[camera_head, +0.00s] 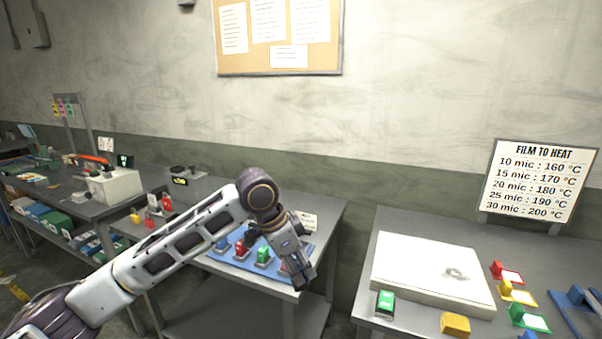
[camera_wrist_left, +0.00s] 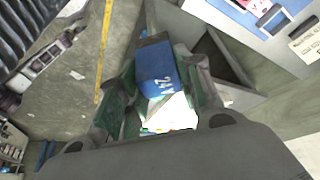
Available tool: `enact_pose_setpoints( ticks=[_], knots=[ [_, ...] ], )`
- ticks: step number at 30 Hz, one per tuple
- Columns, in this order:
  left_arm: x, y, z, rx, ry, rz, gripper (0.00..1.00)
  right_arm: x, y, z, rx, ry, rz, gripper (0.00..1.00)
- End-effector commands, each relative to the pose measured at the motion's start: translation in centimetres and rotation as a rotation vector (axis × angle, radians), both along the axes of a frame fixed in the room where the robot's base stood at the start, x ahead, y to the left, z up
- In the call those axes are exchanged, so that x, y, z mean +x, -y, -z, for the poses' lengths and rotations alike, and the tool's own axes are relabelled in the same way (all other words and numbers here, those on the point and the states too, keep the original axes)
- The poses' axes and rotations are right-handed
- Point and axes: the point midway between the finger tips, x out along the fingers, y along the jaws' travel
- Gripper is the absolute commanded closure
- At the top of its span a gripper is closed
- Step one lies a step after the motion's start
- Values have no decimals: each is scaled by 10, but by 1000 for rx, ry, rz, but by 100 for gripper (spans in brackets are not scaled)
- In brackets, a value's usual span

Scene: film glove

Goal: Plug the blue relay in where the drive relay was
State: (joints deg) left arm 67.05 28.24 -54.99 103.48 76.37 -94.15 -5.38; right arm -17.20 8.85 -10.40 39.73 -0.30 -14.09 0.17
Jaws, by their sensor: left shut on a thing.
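My left gripper (camera_head: 299,277) is at the front right of the middle table in the head view, beside the right end of a blue board. In the left wrist view its fingers (camera_wrist_left: 158,92) are shut on a blue relay (camera_wrist_left: 156,70) with white marking. The held relay cannot be made out in the head view. The blue board (camera_head: 232,259) carries a red relay (camera_head: 240,248), a green relay (camera_head: 264,255) and a blue one (camera_head: 223,242). My gripper hides part of the board. Which place held the drive relay cannot be told. My right gripper is not in view.
A right table holds a white slab (camera_head: 420,265), a green block (camera_head: 385,303), a yellow block (camera_head: 455,324) and several coloured pieces with tags. A gap separates it from the middle table. A temperature sign (camera_head: 537,181) stands behind.

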Motion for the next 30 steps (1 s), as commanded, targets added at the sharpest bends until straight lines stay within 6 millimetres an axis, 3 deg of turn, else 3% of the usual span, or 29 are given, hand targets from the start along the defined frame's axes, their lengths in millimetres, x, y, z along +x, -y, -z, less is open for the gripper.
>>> enact_pose_setpoints(
  ticks=[8, 17, 21, 30],
  knots=[
    [30, -6, -26, -2, 2, -264, 90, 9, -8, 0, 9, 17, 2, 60],
    [66, -26, -87, -2, 2, -580, 90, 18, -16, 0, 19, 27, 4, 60],
    [78, -40, -105, -2, -1, -701, 90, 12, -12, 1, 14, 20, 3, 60],
    [90, -68, -117, 0, 0, -858, 90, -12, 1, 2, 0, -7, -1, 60]
  ],
)
